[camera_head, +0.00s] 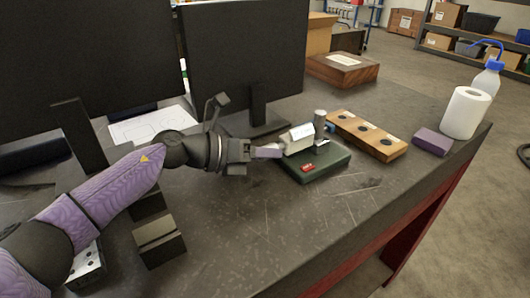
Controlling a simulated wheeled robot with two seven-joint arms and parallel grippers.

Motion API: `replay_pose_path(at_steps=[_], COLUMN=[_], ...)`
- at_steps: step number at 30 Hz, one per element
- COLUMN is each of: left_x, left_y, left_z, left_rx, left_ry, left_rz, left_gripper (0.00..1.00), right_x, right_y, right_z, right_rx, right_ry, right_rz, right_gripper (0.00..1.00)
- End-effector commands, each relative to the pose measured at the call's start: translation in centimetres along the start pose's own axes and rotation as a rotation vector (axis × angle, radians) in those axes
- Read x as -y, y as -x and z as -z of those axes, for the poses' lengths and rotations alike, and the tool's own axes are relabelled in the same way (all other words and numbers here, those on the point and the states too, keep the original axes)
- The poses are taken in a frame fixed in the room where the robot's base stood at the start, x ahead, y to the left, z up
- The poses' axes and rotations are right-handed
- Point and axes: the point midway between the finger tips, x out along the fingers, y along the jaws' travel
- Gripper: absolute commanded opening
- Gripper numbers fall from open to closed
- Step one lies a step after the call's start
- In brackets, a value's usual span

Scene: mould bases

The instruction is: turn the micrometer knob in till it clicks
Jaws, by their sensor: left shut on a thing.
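The micrometer (297,139) is a pale, boxy shape above a dark green base (325,164) with a small red label, on the dark bench. A short grey cylinder (320,116) stands behind it. My left gripper (271,151) reaches in from the left, level with the micrometer's left end, and is shut on what appears to be the knob. The knob itself is mostly hidden by the fingers, so its turn position cannot be read. My right gripper is not in view.
A wooden block with dark round recesses (383,150) lies right of the green base, with a purple block (431,141), paper roll (465,113) and bottle (485,81) beyond. Monitors (246,55) stand behind my arm. A dark block (159,241) sits near front left.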

Motion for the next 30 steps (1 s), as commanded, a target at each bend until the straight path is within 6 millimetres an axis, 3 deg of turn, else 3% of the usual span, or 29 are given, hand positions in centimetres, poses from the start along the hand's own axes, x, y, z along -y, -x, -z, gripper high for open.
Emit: replay_pose_path(at_steps=[8, 21, 30], left_x=[0.2, 0.1, -0.1], left_y=[0.1, 0.1, 0.1], left_z=[-0.1, -0.1, 0.0], left_rx=[-0.002, -0.002, -0.003], left_ry=[-0.14, -0.424, -0.529], left_rz=[-0.059, -0.176, -0.22], left_gripper=[0.0, 0.0, 0.0], right_x=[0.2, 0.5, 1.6], right_y=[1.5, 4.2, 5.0], right_z=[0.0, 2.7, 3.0], right_rx=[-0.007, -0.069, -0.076], right_ry=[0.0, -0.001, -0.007], right_rz=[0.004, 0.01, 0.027], right_gripper=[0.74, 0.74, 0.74])
